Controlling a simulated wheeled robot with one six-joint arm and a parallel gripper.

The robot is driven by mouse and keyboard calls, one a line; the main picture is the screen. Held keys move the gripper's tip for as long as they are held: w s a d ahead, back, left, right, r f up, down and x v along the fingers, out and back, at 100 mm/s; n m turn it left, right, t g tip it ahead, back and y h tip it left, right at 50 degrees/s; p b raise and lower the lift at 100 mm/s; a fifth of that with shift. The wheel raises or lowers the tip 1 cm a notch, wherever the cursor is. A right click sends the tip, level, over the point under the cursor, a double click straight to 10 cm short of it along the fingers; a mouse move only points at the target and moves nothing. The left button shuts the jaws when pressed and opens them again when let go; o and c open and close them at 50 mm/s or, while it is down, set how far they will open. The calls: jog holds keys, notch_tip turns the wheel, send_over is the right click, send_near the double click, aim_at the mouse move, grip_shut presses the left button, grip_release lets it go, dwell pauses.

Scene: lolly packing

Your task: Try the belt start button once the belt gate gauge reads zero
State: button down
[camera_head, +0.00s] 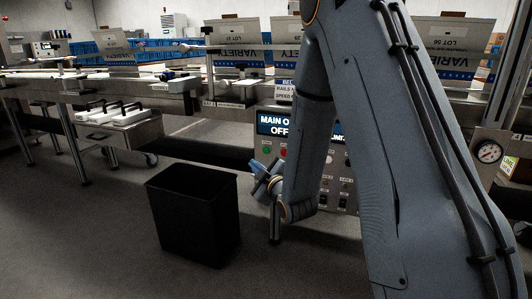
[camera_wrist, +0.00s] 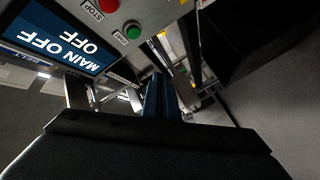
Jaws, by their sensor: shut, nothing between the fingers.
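The control panel display (camera_head: 272,124) reads "MAIN O…" and "OFF", part hidden behind my arm. In the wrist view the display (camera_wrist: 62,32) reads "MAIN OFF" and "OFF". A green button (camera_head: 267,150) sits below it, beside a red one (camera_head: 283,152). In the wrist view the green button (camera_wrist: 133,30) has a small blurred label and the red button (camera_wrist: 108,5) is marked "STOP". My gripper (camera_head: 259,170) is shut and empty, low in front of the panel and apart from the buttons. A round white gauge (camera_head: 489,152) is at the right; its needle is too small to read surely.
A black open bin (camera_head: 192,215) stands on the floor left of my gripper. A conveyor with blue-banded variety boxes runs behind. A white tray (camera_head: 120,116) with dark handles sits on a shelf at left. My arm hides the right part of the panel.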

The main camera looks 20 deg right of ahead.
aim_at(266, 154)
jog(key=shift+w+d+b, duration=0.2)
jog(key=shift+w+d, duration=0.55)
jog(key=shift+w, duration=0.3)
jog(key=shift+w+d+b, duration=0.25)
jog(key=shift+w+d, duration=0.55)
jog(key=shift+w, duration=0.25)
jog(key=shift+w+d+b, duration=0.2)
jog(key=shift+w+d, duration=0.55)
jog(key=shift+w, duration=0.3)
jog(key=shift+w+d, duration=0.15)
jog(key=shift+w+d, duration=0.15)
jog(key=shift+w, duration=0.1)
jog(key=shift+w+d, duration=0.25)
jog(key=shift+w, duration=0.15)
dwell(0.5)
jog(key=shift+s+a, duration=0.1)
jog(key=shift+s, duration=0.05)
jog(key=shift+s+a+p, duration=0.3)
jog(key=shift+s+a, duration=0.15)
jog(key=shift+s, duration=0.15)
jog(key=shift+s+a+p, duration=0.35)
jog(key=shift+s+a, duration=0.4)
jog(key=shift+s, duration=0.3)
jog(key=shift+s+a+p, duration=0.3)
jog(key=shift+s+a, duration=0.4)
jog(key=shift+s, duration=0.3)
